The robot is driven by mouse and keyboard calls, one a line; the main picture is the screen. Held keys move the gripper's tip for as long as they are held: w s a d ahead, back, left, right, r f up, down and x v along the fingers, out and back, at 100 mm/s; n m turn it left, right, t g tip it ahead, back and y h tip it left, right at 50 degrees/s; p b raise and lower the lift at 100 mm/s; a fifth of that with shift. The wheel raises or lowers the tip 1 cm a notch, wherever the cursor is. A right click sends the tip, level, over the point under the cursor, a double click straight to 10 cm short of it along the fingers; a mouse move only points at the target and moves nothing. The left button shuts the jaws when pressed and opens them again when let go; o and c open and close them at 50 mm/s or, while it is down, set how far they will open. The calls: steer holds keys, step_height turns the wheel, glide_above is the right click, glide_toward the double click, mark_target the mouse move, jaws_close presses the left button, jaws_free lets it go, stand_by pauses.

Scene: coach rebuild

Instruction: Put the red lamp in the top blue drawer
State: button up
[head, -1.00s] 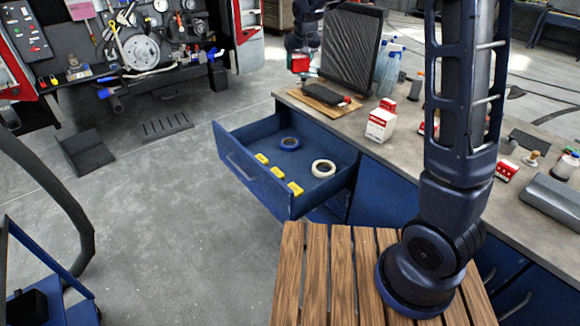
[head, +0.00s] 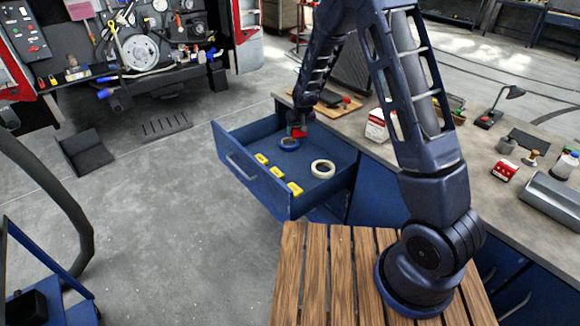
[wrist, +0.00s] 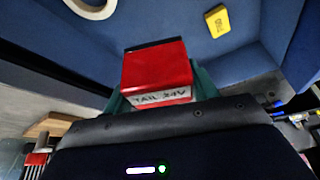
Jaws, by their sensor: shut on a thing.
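The red lamp (wrist: 157,70) is a small red block with a white label reading "TAIL 24V" in the wrist view. My gripper (head: 297,125) is shut on it, with teal fingers on both sides of the lamp. In the head view the red lamp (head: 298,132) hangs below my wrist, over the back part of the open top blue drawer (head: 255,185). The drawer's inner floor also shows behind the lamp in the wrist view. I cannot tell exactly how high the lamp is above the drawer floor.
The drawer's middle floor is mostly clear. A red-and-white box (head: 377,125) stands on the workbench (head: 480,165).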

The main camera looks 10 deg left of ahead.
mark_target(296, 169)
step_height(296, 169, down, 20)
steer(key=shift+f, duration=0.15)
stand_by(0.6)
steer(key=shift+f, duration=0.15)
steer(key=o, duration=1)
steer(key=shift+o, duration=0.2)
steer(key=v, duration=1.2)
steer(key=shift+r, duration=0.2)
